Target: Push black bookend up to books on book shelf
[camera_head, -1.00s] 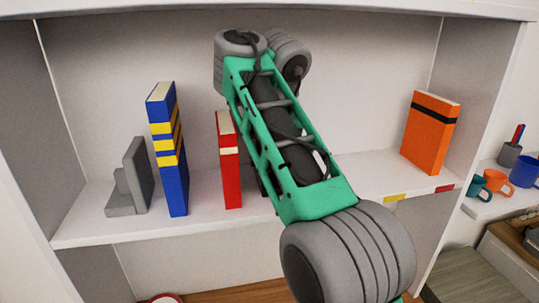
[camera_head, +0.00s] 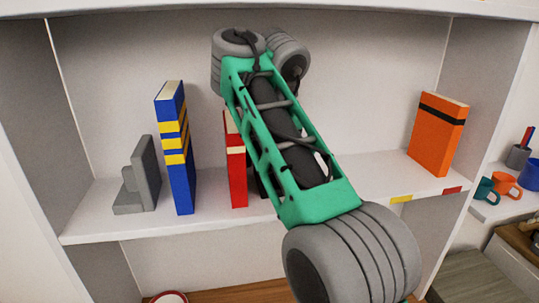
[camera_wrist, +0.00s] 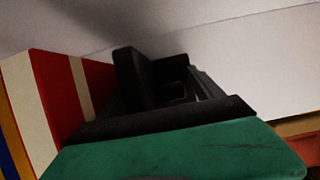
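The black bookend (camera_wrist: 132,75) shows in the wrist view as a dark upright plate with lower blocks to its right. In the head view only a dark sliver (camera_head: 261,185) shows beside the red book, the rest hidden behind my arm. The red book (camera_head: 236,170) with a cream band stands upright just left of it, also in the wrist view (camera_wrist: 55,85). I cannot tell whether book and bookend touch. A blue book with yellow bands (camera_head: 180,190) stands further left. My gripper is hidden behind my arm in the head view; its green body (camera_wrist: 180,150) fills the bottom of the wrist view, fingertips unclear.
A grey bookend (camera_head: 147,175) stands left of the blue book. An orange book (camera_head: 437,135) with a black band stands near the shelf's right wall. The white shelf (camera_head: 100,222) has free room between my arm and the orange book. Mugs (camera_head: 503,183) stand on another surface at right.

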